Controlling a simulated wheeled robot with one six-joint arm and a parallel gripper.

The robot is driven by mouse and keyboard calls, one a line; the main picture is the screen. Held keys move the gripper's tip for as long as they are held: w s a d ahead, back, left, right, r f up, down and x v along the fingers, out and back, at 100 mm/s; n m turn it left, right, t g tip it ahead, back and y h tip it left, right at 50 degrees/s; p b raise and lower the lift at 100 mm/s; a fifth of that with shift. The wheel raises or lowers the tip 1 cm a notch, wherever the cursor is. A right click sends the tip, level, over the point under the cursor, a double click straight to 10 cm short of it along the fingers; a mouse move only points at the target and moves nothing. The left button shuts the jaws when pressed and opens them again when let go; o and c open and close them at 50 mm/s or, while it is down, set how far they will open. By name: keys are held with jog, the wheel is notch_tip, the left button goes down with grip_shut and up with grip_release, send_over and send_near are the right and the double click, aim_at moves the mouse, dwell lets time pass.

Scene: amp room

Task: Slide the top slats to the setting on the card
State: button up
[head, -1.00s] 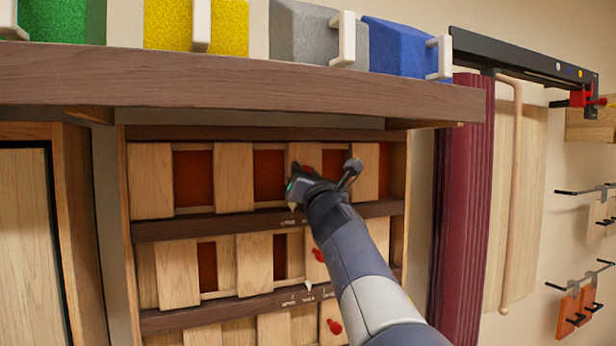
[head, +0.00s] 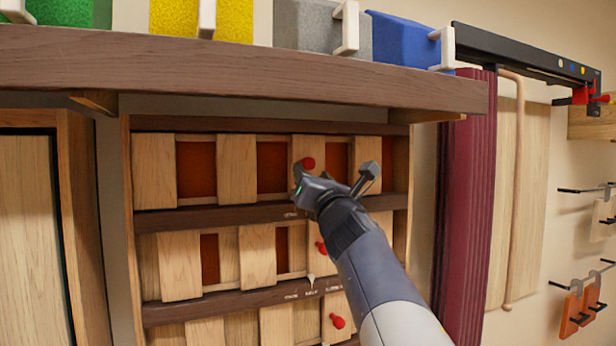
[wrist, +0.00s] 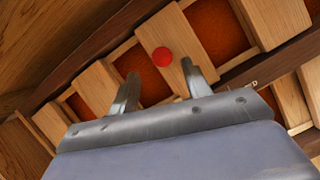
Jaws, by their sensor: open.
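The top slats (head: 237,170) are light wooden boards in the upper row of the cabinet, with dark orange gaps between them. A red knob (head: 308,163) sits on one slat right of the middle. It also shows in the wrist view (wrist: 162,57). My gripper (head: 305,180) is in front of that slat, just below the knob. In the wrist view my gripper's fingers (wrist: 160,88) are apart and empty, with the knob beyond their tips. The scale on the rail (head: 240,214) under the top row is mostly hidden by my arm. No card is clearly visible.
Lower slat rows have red knobs (head: 320,247) and a white pointer (head: 311,279). A dark wooden shelf (head: 240,75) with coloured blocks overhangs the cabinet. A maroon ribbed panel (head: 467,200) stands close on the right.

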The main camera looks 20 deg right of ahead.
aim_at(309, 169)
jog(key=b+v, duration=0.1)
jog(key=v, duration=0.4)
jog(key=shift+s, duration=0.1)
jog(key=p+x, duration=0.4)
jog(key=x, duration=0.7)
jog(key=shift+d+f, duration=0.1)
jog(key=shift+d, duration=0.2)
jog(key=shift+a, duration=0.1)
jog(key=shift+f, duration=0.1)
